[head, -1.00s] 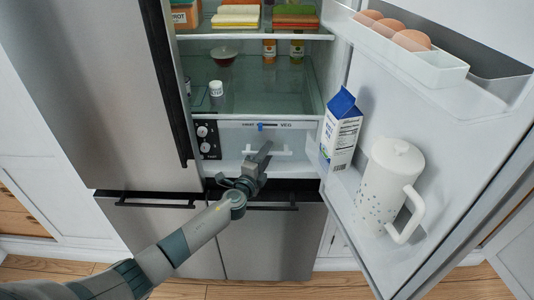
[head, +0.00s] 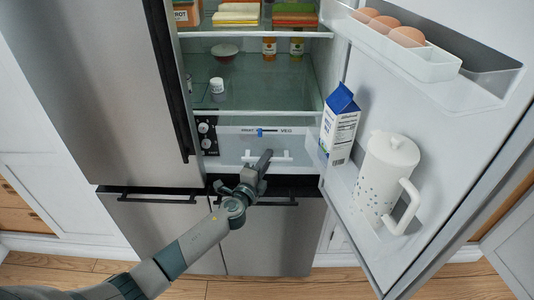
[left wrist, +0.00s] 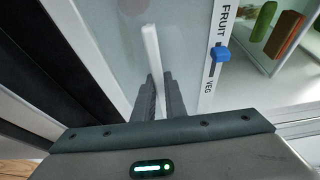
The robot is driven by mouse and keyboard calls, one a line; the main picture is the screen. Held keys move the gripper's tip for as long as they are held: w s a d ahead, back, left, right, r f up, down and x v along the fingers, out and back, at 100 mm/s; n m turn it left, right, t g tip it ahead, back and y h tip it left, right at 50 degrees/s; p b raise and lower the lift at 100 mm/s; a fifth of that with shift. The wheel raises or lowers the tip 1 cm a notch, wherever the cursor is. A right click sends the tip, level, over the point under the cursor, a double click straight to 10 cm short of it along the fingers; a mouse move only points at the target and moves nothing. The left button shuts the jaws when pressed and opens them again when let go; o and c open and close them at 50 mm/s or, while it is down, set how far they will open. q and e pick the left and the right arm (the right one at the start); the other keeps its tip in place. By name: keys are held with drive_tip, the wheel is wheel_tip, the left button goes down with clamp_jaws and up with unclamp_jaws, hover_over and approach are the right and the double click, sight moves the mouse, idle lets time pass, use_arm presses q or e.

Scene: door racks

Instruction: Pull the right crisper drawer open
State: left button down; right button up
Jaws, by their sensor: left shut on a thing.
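The crisper drawer (head: 232,153) is a pale, translucent front low in the open fridge, with a FRUIT/VEG strip and blue slider (head: 260,132) above its white bar handle (head: 283,156). My left gripper (head: 264,160) is at the middle of this handle, shut on it. In the left wrist view, the white handle (left wrist: 151,48) runs down between the two dark fingers (left wrist: 160,95), and the blue slider (left wrist: 220,54) lies right of them. The fingers hide part of the handle. My right gripper is not in view.
The open fridge door (head: 440,150) at the right carries a milk carton (head: 340,125), a white jug (head: 385,180) and eggs (head: 390,27). A black control panel (head: 207,135) is left of the drawer. Lower freezer handles (head: 275,201) sit below.

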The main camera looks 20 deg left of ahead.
use_arm(q)
drive_tip(key=s+d, duration=0.2)
drive_tip(key=s, duration=0.7)
drive_tip(key=s+d, duration=0.3)
drive_tip(key=s, duration=0.7)
drive_tip(key=shift+s+d, duration=0.2)
drive_tip(key=shift+d, duration=0.05)
drive_tip(key=c, duration=1.8)
unclamp_jaws()
